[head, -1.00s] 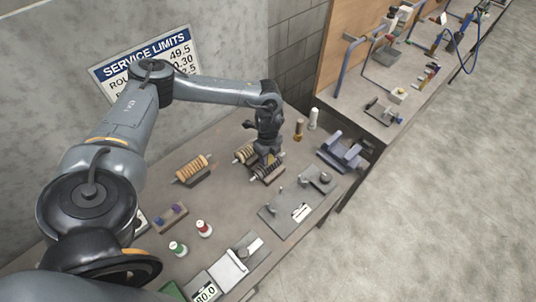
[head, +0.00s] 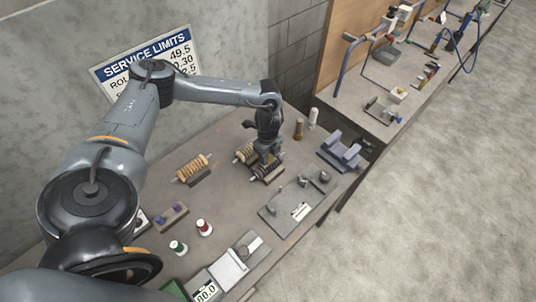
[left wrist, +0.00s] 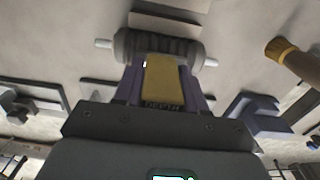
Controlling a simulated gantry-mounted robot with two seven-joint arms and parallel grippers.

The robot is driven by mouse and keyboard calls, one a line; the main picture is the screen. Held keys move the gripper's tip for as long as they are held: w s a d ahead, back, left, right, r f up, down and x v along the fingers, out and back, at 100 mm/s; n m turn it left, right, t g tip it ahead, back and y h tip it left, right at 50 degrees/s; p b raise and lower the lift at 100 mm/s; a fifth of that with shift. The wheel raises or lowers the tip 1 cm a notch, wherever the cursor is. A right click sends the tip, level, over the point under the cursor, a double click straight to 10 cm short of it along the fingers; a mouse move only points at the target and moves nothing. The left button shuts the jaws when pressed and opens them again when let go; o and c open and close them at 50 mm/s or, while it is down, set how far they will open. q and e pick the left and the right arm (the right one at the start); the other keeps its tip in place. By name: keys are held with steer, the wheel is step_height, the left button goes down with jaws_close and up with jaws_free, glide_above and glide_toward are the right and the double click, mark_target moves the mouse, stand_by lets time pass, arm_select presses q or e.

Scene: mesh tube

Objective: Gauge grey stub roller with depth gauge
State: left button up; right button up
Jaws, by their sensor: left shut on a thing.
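My left gripper (head: 268,157) hangs low over the rollers on the near bench. In the left wrist view its fingers (left wrist: 168,88) are shut on a yellow block-shaped depth gauge (left wrist: 172,80), with DEPTH lettering at its lower end. The gauge's far end lies over a dark grey ribbed roller (left wrist: 190,47) with pale shaft ends. I cannot tell whether they touch. In the head view this grey roller (head: 267,174) lies on a cradle, partly hidden by the gripper. My right gripper is out of view.
An orange roller (head: 192,168) lies to the left, and another tan roller (head: 243,153) is close behind the gripper. A brown bottle (head: 299,129), a blue-grey V-shaped stand (head: 340,151) and a grey plate (head: 285,210) stand to the right.

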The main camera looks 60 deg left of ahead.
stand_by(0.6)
arm_select(q)
steer(key=shift+p, duration=0.4)
stand_by(0.4)
steer(key=shift+f, duration=0.35)
stand_by(0.6)
steer(key=shift+r+p, duration=0.1)
steer(key=shift+p, duration=0.2)
stand_by(0.4)
steer(key=shift+p, duration=0.3)
stand_by(0.6)
steer(key=shift+f, duration=0.2)
stand_by(0.3)
steer(key=shift+p, duration=0.6)
steer(key=shift+s, duration=0.1)
